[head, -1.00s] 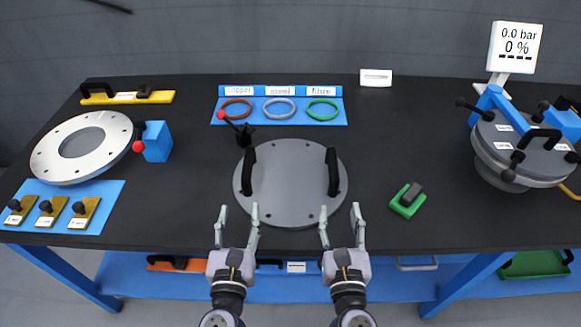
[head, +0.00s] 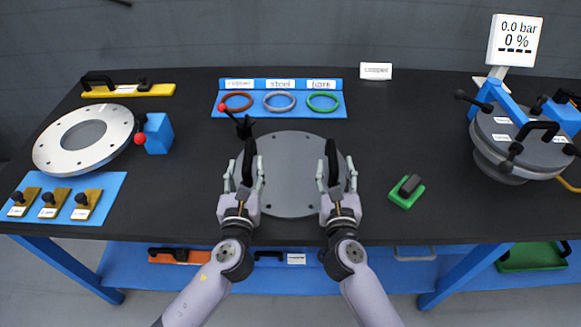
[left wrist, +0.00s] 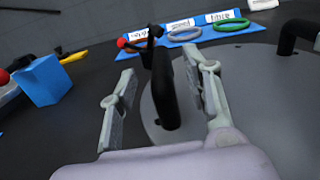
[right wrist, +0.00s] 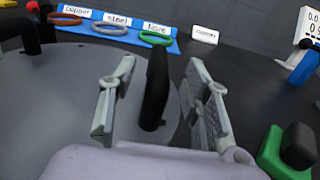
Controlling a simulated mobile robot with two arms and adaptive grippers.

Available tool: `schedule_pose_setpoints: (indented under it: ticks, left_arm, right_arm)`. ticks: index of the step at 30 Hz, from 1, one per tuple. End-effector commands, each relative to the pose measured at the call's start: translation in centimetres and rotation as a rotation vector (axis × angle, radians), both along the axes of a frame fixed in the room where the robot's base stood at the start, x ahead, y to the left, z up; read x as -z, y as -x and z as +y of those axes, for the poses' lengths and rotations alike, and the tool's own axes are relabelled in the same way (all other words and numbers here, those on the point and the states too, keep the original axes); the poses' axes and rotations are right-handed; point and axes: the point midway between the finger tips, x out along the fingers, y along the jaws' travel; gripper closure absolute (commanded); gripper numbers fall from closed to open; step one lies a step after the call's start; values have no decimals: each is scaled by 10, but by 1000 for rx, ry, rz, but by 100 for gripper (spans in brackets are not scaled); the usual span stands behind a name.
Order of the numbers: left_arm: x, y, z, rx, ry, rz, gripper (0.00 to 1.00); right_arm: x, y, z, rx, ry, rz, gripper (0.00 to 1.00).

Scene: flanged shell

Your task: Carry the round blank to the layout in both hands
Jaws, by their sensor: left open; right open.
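The round blank (head: 290,180) is a flat grey disc with two upright black handles, lying on the dark table in the middle of the head view. My left gripper (head: 246,178) is open, its fingers on either side of the left handle (head: 249,160); the left wrist view shows this handle (left wrist: 163,90) between the apart fingers. My right gripper (head: 337,176) is open around the right handle (head: 332,160); the right wrist view shows that handle (right wrist: 155,90) between its fingers. Neither gripper is closed on a handle. Which thing is the layout I cannot tell.
A light ring plate (head: 55,155) lies left beside a blue block (head: 158,134). A blue tray (head: 228,113) with copper, steel and green rings is behind the blank, with a red-knobbed lever (head: 243,128) close by. A green block (head: 406,198) lies right; a flanged vessel (head: 500,165) stands far right.

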Motion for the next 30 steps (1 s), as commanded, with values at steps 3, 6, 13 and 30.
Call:
schedule_pose_setpoints:
  ticks: [3,6,13,30]
  left_arm:
    - [-1,-24,0,-3,-1,-2,56]
    - [-1,-40,0,-1,0,-2,56]
    - [0,-60,-1,-1,-1,0,56]
    - [0,-63,-1,-1,0,0,70]
  right_arm:
    - [-1,-24,0,0,1,-2,56]
    - [-2,-40,-1,1,1,-2,56]
    - [0,-60,-1,0,1,0,56]
    - [0,-63,-1,0,0,0,70]
